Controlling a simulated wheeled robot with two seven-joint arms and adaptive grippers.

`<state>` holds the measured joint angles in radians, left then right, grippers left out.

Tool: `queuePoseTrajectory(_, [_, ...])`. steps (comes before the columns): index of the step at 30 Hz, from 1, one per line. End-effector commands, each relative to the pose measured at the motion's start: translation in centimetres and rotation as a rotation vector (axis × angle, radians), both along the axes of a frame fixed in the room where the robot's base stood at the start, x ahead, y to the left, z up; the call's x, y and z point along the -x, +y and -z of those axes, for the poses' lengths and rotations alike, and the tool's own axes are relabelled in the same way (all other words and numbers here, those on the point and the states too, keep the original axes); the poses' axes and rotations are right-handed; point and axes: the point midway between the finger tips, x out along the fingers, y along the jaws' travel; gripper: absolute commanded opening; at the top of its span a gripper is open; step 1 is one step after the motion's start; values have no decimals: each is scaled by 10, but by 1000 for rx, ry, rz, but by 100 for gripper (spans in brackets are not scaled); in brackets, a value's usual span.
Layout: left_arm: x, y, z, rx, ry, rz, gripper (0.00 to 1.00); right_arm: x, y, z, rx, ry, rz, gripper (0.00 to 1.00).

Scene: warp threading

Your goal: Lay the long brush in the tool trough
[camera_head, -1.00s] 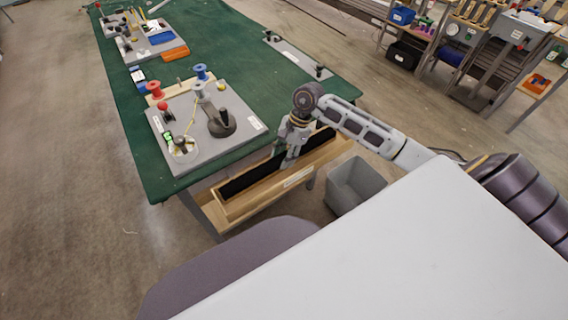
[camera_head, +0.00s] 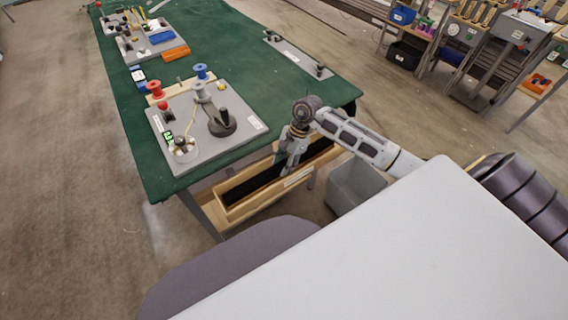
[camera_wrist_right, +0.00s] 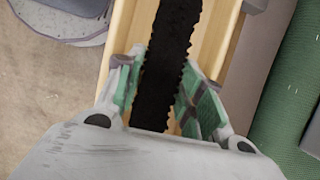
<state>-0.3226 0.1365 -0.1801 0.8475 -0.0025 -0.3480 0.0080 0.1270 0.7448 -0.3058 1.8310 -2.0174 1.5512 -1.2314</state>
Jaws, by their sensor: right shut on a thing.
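The long brush (camera_head: 255,186) is a long black bristled bar. It lies lengthwise along the tool trough (camera_head: 250,206), a pale wooden box below the near edge of the green table. In the head view the brush shows low between the trough's walls; I cannot tell whether it touches the floor of the trough. My right gripper (camera_head: 291,166) is shut on the brush near its middle. In the right wrist view the brush (camera_wrist_right: 172,38) runs between the fingers, with the wooden trough (camera_wrist_right: 216,42) around it. My left gripper is not in view.
A grey board (camera_head: 190,155) with spools and a dark holder stands on the green table (camera_head: 150,168) beside the trough. A grey bin (camera_head: 357,186) stands on the floor to the right of the trough. Shelving (camera_head: 470,45) is far off at the back right.

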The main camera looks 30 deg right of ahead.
Motion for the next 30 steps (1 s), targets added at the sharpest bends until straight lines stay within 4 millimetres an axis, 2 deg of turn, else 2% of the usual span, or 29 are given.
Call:
queuePoseTrajectory(9, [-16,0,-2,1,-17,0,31,-1,0,0,0,-2,1,3])
queuePoseTrajectory(10, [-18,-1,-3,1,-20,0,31,0,0,0,1,-1,0,42])
queuePoseTrajectory(11, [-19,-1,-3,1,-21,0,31,0,0,0,0,-1,0,46])
queuePoseTrajectory(19, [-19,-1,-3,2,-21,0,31,0,0,0,0,-1,0,47])
queuePoseTrajectory(25, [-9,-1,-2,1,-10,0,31,0,-1,-2,1,-1,0,47])
queuePoseTrajectory(30, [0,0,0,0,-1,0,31,-1,-5,-12,1,-2,1,47])
